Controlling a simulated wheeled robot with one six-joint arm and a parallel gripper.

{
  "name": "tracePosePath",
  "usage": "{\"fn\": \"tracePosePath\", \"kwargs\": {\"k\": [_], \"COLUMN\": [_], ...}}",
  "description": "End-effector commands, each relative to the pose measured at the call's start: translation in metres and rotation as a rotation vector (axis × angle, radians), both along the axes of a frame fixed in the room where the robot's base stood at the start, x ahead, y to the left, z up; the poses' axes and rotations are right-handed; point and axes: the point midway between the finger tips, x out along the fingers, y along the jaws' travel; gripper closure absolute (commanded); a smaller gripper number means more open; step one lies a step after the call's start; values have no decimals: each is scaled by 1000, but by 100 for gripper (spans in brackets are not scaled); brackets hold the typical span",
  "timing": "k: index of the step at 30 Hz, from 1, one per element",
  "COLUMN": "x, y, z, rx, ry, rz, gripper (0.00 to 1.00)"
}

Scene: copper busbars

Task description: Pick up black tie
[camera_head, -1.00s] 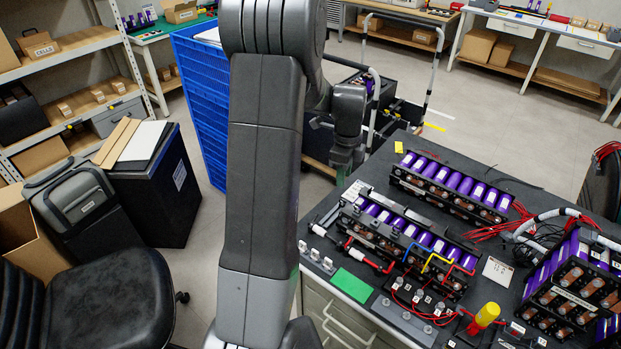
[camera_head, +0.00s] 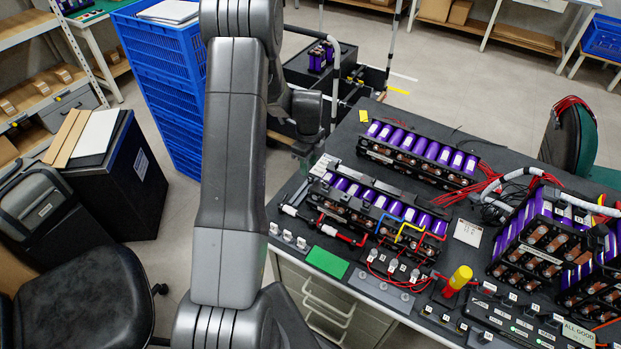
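My gripper (camera_head: 306,138) hangs at the end of my arm, left of the dark workbench (camera_head: 345,142). It is small and dark in the view, so I cannot tell whether its fingers are open or shut. A thin black strand (camera_head: 462,136) lies on the bench behind the rear purple battery module (camera_head: 425,152); it may be a black tie, but it is too small to tell. My gripper is well to the left of it and apart from it. No other black tie can be made out clearly.
Blue crates (camera_head: 160,75) and a black chair (camera_head: 85,305) stand to the left.

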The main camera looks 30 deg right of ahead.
Motion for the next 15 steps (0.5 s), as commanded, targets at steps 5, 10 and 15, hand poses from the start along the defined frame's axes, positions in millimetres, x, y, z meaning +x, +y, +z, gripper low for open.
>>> {"fn": "tracePosePath", "kwargs": {"k": [5,10,15], "x": [-6,-5,-5], "y": [-4,-4,-4], "z": [-22,-40,-44], "rx": [4,1,0], "ry": [4,2,1], "rz": [-1,0,0], "gripper": [67,67,67]}}
